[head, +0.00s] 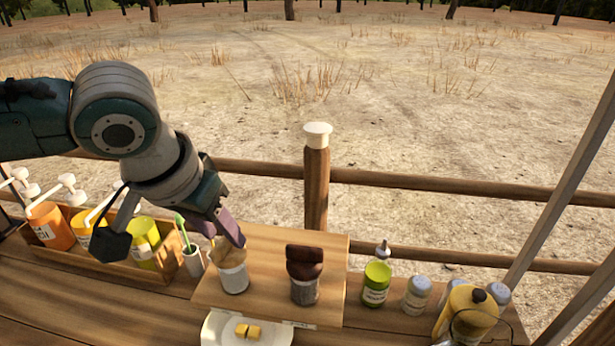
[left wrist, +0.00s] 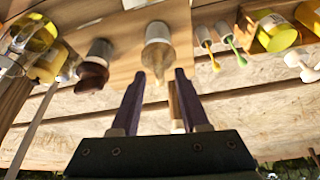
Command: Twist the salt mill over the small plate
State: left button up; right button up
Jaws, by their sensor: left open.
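Two mills stand side by side on a wooden board (head: 262,299). The one with a pale wooden top and a light body, which I take for the salt mill (head: 233,277), is on the left; the other has a dark brown top (head: 305,270). My left gripper (head: 226,238) is open at the pale-topped mill. In the left wrist view that mill (left wrist: 158,52) has its top between or just beyond the fingertips (left wrist: 161,75); contact cannot be told. The small white plate (head: 215,335), with yellow pieces on it, is at the front, partly cut off. My right gripper is not in view.
A wooden box with pump bottles (head: 148,270) and a cup with a green-handled brush (head: 192,262) stand on the left. A green bottle (head: 376,283), shakers (head: 416,296) and a yellow jug (head: 466,315) stand on the right. A rail fence (head: 430,187) runs behind.

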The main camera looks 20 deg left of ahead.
pick_arm(q)
jog(key=shift+w+f, duration=0.15)
jog(key=shift+f, duration=0.25)
jog(key=shift+c, duration=0.2)
grip_shut()
